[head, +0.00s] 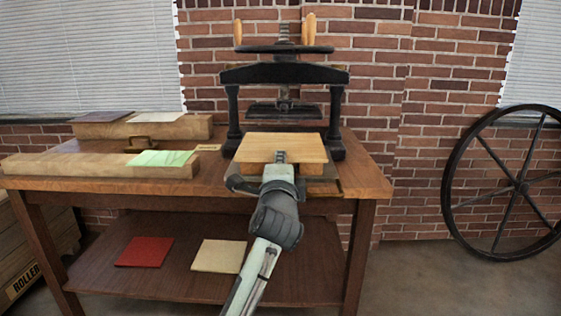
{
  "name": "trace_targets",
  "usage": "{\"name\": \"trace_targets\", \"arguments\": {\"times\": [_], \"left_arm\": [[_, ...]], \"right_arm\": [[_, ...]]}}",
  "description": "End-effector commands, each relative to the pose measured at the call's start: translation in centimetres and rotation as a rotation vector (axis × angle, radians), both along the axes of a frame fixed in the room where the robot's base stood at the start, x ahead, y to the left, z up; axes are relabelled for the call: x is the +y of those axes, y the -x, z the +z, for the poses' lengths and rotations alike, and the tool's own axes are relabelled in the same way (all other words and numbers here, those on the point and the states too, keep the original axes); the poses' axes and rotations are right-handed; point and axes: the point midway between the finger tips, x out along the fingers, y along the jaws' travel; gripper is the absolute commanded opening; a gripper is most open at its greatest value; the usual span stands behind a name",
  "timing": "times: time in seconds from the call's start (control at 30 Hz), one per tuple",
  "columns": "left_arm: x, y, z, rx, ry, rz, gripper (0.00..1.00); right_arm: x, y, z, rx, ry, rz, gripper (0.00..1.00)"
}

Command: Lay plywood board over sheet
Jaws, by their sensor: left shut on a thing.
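The plywood board (284,145) is light tan and lies roughly level at the front of the black hand press (285,74). My left gripper (279,160) is shut on the board's near edge, with its arm reaching in from the bottom of the head view. The board is below and in front of the raised black press plate (283,110). The board and gripper hide most of the press bed, so I cannot tell whether the board touches what is below or whether a sheet lies there. My right gripper is not in view.
The press stands on a wooden table (367,178). At left are wooden blocks, a pale green sheet (160,158) and a small brass-coloured tool (150,144). The lower shelf holds a red square (145,252) and a cream square (217,256). A large spoked wheel (523,187) leans at right.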

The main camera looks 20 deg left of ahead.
Motion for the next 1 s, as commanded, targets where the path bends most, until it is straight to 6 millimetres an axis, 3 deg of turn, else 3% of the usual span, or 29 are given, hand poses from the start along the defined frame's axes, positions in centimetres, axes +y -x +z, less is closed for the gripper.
{"name": "trace_targets", "arguments": {"times": [1.0], "left_arm": [[-0.01, 0.01, 0.02, -0.001, 0.001, -0.001, 0.0]], "right_arm": [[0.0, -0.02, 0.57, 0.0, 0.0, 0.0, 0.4]]}}
